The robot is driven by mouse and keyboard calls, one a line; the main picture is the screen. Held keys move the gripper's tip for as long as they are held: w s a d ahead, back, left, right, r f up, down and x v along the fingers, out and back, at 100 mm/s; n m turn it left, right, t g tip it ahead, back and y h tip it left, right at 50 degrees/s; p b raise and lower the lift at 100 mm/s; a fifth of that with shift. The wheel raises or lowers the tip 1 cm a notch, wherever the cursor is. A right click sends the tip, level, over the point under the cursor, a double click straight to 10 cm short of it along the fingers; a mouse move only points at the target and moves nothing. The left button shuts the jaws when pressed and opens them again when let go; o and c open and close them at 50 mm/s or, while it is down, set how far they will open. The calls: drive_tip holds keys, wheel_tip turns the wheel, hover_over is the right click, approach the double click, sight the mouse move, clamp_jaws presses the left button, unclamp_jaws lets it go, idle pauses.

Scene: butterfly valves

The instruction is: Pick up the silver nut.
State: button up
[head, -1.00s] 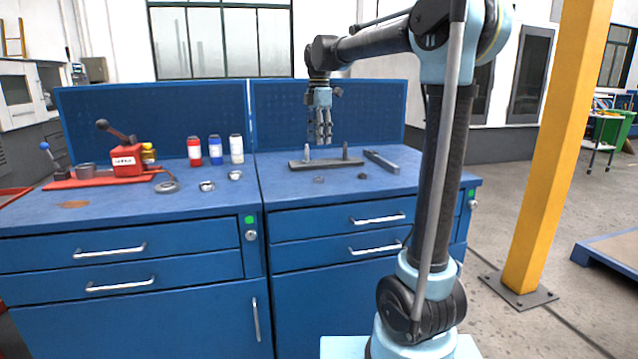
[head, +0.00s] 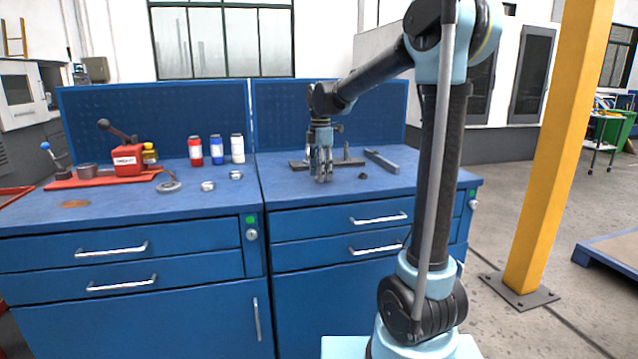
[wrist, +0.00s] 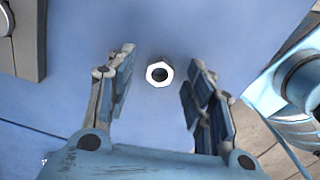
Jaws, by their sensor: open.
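The silver nut (wrist: 147,74) lies on the blue worktop, a bright ring with a dark hole in the wrist view. My gripper (wrist: 158,80) is open, with one finger on either side of the nut and a gap to each. The nut appears between and slightly beyond the fingertips; its height below them is hard to judge. In the head view, my gripper (head: 322,179) points down low over the right bench and hides the nut.
A dark bar fixture (head: 299,165) with upright pins stands just behind my gripper. A grey bar (head: 381,161) lies to its right, and a small dark nut (head: 363,176) lies nearer. The left bench holds a red tool (head: 127,160) and bottles (head: 216,150).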

drive_tip(key=shift+f, duration=0.6)
clamp_jaws()
drive_tip(key=shift+r, duration=0.1)
wheel_tip(320, 180, up, 10)
idle(0.4)
